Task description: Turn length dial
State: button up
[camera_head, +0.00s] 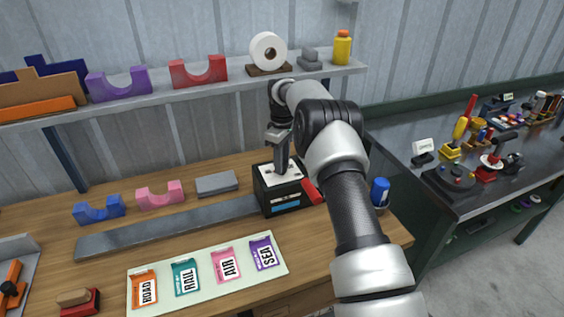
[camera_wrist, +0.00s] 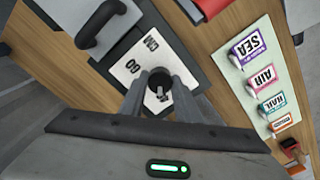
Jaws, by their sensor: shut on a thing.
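The black box (camera_head: 285,199) with a white top plate stands on the wooden bench at the right end of a long grey bar. The dial is a small dark knob (camera_wrist: 158,82) on the white plate (camera_wrist: 128,68), which bears black lettering. My gripper (camera_wrist: 160,90) points down over the plate, its two fingers shut on the knob from both sides. In the head view my gripper (camera_head: 282,163) comes down onto the box top and hides the knob. The dial's exact setting cannot be read.
A red lever or handle (camera_head: 312,191) sticks out at the box's right side. A blue can (camera_head: 380,191) stands further right. Labelled cards (camera_head: 225,265) lie on a pale mat in front. A shelf (camera_head: 220,82) with coloured cradles and a white roll runs above the bench.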

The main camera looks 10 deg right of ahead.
jog(key=shift+r+n, duration=0.1)
jog(key=shift+n, duration=0.7)
jog(key=o, duration=1)
jog(key=shift+o, duration=0.2)
notch_tip(320, 180, up, 17)
jog(key=p, duration=0.2)
jog(key=shift+r, duration=0.15)
